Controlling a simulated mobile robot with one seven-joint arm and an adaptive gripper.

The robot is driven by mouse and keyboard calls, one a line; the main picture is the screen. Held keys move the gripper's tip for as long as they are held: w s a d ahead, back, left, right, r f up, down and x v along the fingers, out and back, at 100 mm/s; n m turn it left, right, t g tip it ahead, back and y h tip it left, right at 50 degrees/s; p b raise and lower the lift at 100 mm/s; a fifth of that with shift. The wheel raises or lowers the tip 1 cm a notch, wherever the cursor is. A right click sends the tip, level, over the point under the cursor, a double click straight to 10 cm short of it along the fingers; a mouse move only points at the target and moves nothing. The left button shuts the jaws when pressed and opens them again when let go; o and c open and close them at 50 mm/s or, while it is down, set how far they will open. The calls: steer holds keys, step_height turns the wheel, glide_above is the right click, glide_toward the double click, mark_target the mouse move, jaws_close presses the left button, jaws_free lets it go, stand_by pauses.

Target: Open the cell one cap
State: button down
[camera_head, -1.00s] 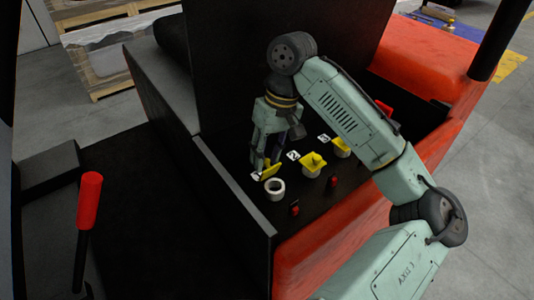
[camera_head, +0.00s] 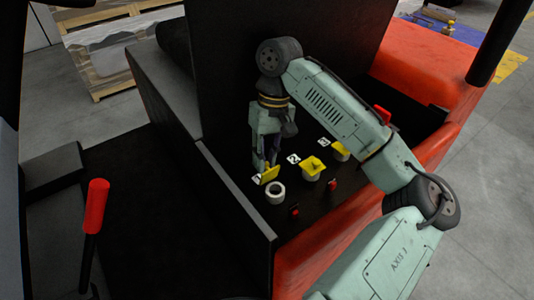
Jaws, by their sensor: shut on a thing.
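The cell one cap (camera_head: 270,175) is a small yellow flap. It stands tilted up at the back edge of a white round cell neck (camera_head: 275,193), whose dark opening shows. A white number label (camera_head: 256,179) lies to its left. My gripper (camera_head: 265,168) points down just behind the cap, with its fingers close together and shut on the cap. The exact contact is small and partly hidden by the fingers.
Two more cells with yellow caps, number two (camera_head: 312,166) and number three (camera_head: 341,151), stand to the right on the black surface. Small red-topped parts (camera_head: 333,184) sit in front. A black wall (camera_head: 222,190) bounds the left side.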

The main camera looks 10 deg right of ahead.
steer(key=c, duration=1.5)
jaws_free()
steer(key=shift+o, duration=0.2)
